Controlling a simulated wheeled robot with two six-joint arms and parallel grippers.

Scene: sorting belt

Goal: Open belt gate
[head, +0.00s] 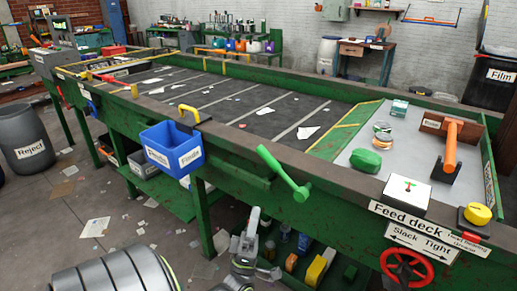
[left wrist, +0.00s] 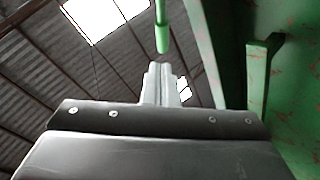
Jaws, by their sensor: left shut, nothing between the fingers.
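A green lever (head: 283,172) sticks out from the front side of the green sorting belt frame. Its thick end points up and left, and its lower end is at a small pivot. My left gripper (head: 254,214) is low in front of the frame, below and left of the lever, pointing up. In the left wrist view its fingers (left wrist: 161,70) are shut and empty, and a green rod (left wrist: 162,35) with a rounded end is just beyond the tips. A yellow-striped green bar (head: 345,128) lies between the dark belt (head: 240,105) and the pale feed deck (head: 350,155). My right gripper is out of view.
A blue bin (head: 172,150) hangs on the frame left of the lever. A red handwheel (head: 406,268) sits at the lower right. An orange handle (head: 450,148) stands on the deck. Green legs and a lower shelf with bottles are near my gripper.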

